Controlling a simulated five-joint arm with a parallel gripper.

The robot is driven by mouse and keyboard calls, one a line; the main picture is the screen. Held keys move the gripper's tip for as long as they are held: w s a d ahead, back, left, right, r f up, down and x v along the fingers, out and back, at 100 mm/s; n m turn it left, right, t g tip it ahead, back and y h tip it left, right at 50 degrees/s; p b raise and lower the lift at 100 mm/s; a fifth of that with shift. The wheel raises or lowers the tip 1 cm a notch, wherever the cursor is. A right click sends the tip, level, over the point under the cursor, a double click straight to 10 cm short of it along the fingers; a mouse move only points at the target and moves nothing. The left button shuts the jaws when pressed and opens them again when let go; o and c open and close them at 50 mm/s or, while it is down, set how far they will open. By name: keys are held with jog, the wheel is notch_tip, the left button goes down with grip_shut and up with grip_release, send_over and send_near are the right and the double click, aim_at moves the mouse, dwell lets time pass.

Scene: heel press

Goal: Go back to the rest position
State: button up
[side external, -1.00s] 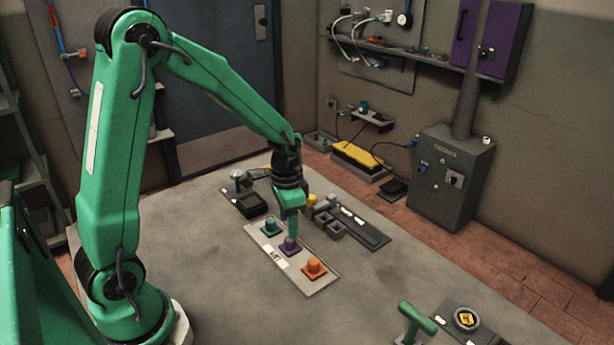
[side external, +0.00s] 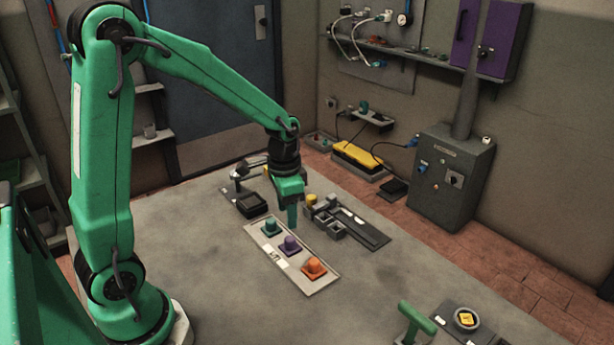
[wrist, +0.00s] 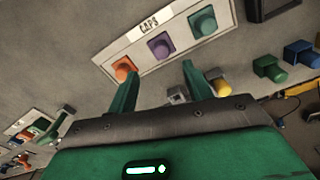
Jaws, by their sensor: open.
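My gripper (side external: 292,214) hangs above the table just behind a pale tray (side external: 319,287) that holds a teal cap (side external: 270,228), a purple cap (side external: 290,244) and an orange cap (side external: 314,266). In the wrist view my gripper's two fingers (wrist: 158,88) are apart with nothing between them. The purple cap (wrist: 159,46) stands upright in the tray beyond the fingertips. The orange cap (wrist: 123,70) and teal cap (wrist: 203,24) show to either side of it. The tray carries a label reading CAPS.
A dark rail fixture (side external: 365,232) with grey blocks and a yellow piece (side external: 310,199) stands right of my gripper. A black box (side external: 251,205) sits behind the tray. A green T-handle (side external: 416,318) and a round holder with a yellow piece (side external: 466,319) are at the front right. The table's middle front is clear.

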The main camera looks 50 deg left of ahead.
jog(key=s+d+r+n+t, duration=0.1)
jog(key=s+d+r+t, duration=0.1)
jog(key=s+r, duration=0.5)
jog(key=s+d+r+n+t, duration=0.2)
jog(key=s+r+t, duration=0.1)
jog(key=s+r, duration=0.4)
jog(key=shift+d, duration=0.3)
jog(key=shift+r, duration=0.1)
dwell(0.7)
